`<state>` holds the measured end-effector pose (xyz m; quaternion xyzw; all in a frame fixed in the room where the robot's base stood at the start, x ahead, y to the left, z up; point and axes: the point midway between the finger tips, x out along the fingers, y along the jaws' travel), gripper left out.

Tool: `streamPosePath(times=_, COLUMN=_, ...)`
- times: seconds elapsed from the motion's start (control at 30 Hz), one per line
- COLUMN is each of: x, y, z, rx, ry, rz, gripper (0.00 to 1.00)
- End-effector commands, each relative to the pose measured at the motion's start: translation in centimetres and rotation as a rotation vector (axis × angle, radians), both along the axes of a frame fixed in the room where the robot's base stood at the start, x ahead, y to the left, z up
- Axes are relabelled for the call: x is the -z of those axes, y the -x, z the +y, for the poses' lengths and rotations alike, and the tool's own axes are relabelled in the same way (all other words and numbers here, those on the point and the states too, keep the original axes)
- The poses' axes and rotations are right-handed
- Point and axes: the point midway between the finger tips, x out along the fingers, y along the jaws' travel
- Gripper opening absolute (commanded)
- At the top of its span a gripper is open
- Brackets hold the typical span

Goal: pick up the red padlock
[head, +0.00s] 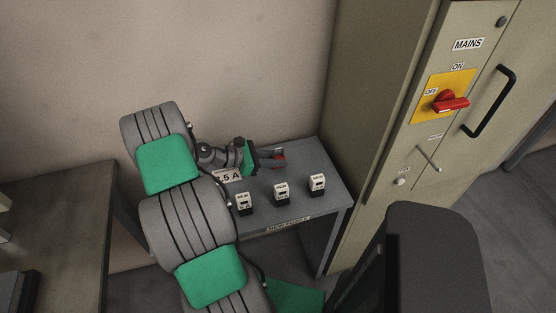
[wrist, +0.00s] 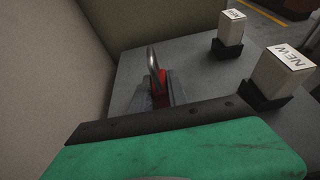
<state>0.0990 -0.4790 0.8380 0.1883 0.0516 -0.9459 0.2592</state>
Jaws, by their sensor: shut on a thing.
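The red padlock (head: 279,160) is at the far side of the small grey table in the head view, mostly hidden by my gripper (head: 272,158). In the wrist view the red padlock (wrist: 161,80) sits between the two fingers of my gripper (wrist: 160,93), with its silver shackle pointing up. The fingers are shut on its red body. I cannot tell whether the padlock touches the table top or is slightly above it.
The grey table (head: 327,203) carries several white boxes marked NEW in dark holders, including one at its right (head: 317,184). A tall cabinet (head: 390,150) with a red MAINS switch (head: 450,103) stands right of the table. A wall is behind.

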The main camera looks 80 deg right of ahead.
Motion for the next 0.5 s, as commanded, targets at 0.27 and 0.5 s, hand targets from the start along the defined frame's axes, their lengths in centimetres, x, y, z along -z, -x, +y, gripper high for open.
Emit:
streamPosePath(times=0.27, x=-0.7, y=0.0, z=0.0, rx=0.000, ry=0.003, rz=-0.002, gripper=0.00)
streamPosePath(times=0.5, x=-5.5, y=1.0, z=1.4, rx=0.000, ry=0.004, rz=-0.002, gripper=0.00)
